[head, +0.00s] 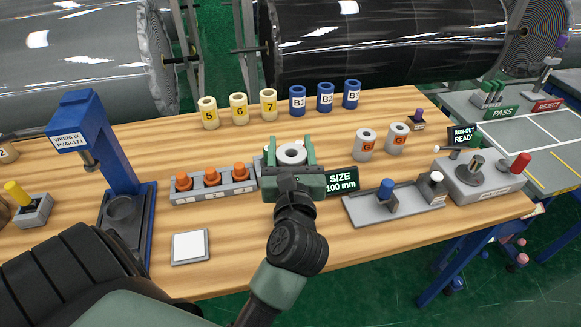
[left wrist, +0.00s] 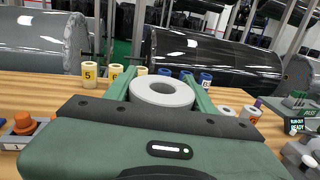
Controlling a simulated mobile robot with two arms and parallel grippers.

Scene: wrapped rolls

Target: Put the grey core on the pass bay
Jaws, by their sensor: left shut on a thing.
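My left gripper (head: 291,153) is shut on the grey core (head: 291,153), a short ring with a hole through it. The core stands upright between the two green fingers, over the middle of the wooden table. In the left wrist view the grey core (left wrist: 161,91) sits between the fingers, its top opening facing up. I cannot tell whether its base touches anything, as the gripper hides it. The pass bay (head: 503,113) is a marked area with a green PASS label on the grey table at the right. My right gripper is not in view.
Yellow cores (head: 238,107) and blue cores (head: 325,97) stand along the back of the table. Two white-and-orange cores (head: 366,143) stand right of my gripper. A SIZE display (head: 341,180), a blue press (head: 95,140) and a run-out device (head: 478,172) also stand on the table.

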